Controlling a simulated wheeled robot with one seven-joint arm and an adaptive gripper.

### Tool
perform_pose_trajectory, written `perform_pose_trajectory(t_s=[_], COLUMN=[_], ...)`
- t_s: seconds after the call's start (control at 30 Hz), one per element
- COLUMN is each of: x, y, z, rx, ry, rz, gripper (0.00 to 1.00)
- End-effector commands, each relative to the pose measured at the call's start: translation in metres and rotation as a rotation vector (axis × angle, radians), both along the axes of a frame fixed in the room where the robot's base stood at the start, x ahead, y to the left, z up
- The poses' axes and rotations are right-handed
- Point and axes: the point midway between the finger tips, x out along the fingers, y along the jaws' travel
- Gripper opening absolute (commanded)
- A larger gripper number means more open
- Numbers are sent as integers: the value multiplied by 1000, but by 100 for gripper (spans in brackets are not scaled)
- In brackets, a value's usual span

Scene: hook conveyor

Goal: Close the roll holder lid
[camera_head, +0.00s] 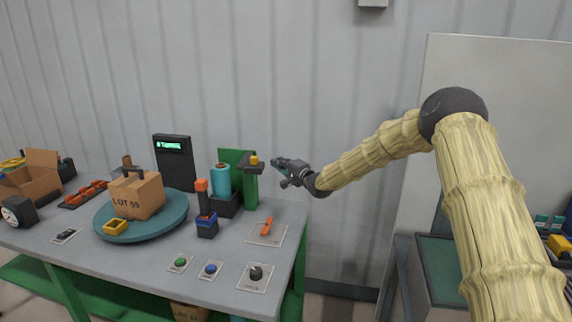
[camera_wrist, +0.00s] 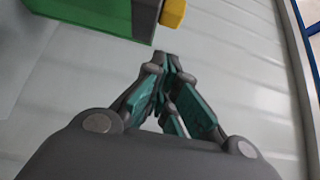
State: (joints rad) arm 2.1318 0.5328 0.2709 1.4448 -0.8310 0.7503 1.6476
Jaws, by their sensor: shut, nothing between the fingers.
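The roll holder stands at the right back of the table, with a teal roll (camera_head: 221,181) in a dark base (camera_head: 227,206) and a green upright panel (camera_head: 249,190). A dark plate with a yellow knob (camera_head: 254,160), apparently the lid, sits high at the panel's right, away from the roll's top. My gripper (camera_head: 275,162) is shut and empty, just right of the knob and apart from it. In the wrist view the closed fingertips (camera_wrist: 168,62) point toward the dark plate (camera_wrist: 146,20) and yellow knob (camera_wrist: 173,12), with a small gap. The roll is out of that view.
An orange-topped tool on a blue base (camera_head: 207,222) stands in front of the roll. A carton (camera_head: 137,195) sits on a teal turntable (camera_head: 160,226) to the left. A dark display (camera_head: 174,165) stands behind. Buttons and a knob line the front edge. Space right of the holder is free.

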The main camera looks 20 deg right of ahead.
Motion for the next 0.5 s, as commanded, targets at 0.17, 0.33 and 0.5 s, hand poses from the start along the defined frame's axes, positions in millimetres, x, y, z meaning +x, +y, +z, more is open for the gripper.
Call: perform_pose_trajectory(t_s=[0.17,0.33,0.5], x=[16,24,27], y=[19,32,39], z=[2,2,0], rx=[-2,-1,0], ry=[2,0,0], rz=[4,2,1], gripper=[0,0,0])
